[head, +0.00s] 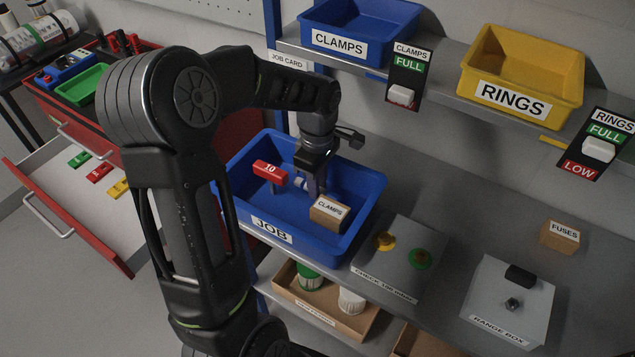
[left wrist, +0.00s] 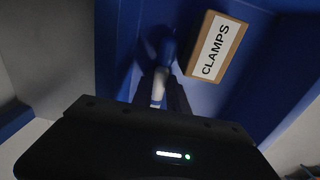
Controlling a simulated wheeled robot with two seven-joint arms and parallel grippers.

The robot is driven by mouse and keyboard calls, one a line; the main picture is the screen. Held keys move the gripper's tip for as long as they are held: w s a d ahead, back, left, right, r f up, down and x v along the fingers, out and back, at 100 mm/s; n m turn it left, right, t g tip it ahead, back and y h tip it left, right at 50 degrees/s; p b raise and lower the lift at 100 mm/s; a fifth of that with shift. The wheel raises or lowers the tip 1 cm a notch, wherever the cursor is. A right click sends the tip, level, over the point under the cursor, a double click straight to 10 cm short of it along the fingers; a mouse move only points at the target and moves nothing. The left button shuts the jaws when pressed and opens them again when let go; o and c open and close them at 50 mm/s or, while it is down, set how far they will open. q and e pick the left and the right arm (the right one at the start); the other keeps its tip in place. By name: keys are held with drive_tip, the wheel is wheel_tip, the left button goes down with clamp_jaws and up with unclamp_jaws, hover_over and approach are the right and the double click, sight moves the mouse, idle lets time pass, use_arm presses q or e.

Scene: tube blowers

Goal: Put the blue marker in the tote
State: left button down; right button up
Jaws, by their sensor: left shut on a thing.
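The blue tote (head: 272,237), labelled JOB, stands on the bench in the middle of the head view. My left gripper (head: 312,186) reaches down inside it from above. In the left wrist view the gripper (left wrist: 162,92) is shut on the blue marker (left wrist: 157,88), which shows white and blue between the fingers. The marker's end (head: 299,183) shows beside the fingers in the head view; the rest is mostly hidden. I cannot tell whether it touches the tote's floor. My right gripper is not in view.
Inside the tote are a CLAMPS box (head: 329,212), close to the gripper, and a red block marked 10 (head: 270,171). Above is a shelf with a blue CLAMPS bin (head: 340,42) and yellow RINGS bin (head: 512,98).

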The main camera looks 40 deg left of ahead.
use_arm(q)
drive_tip(key=shift+f, duration=0.1)
drive_tip(key=c, duration=1.8)
unclamp_jaws()
drive_tip(key=o, duration=0.5)
wheel_tip(320, 180, up, 12)
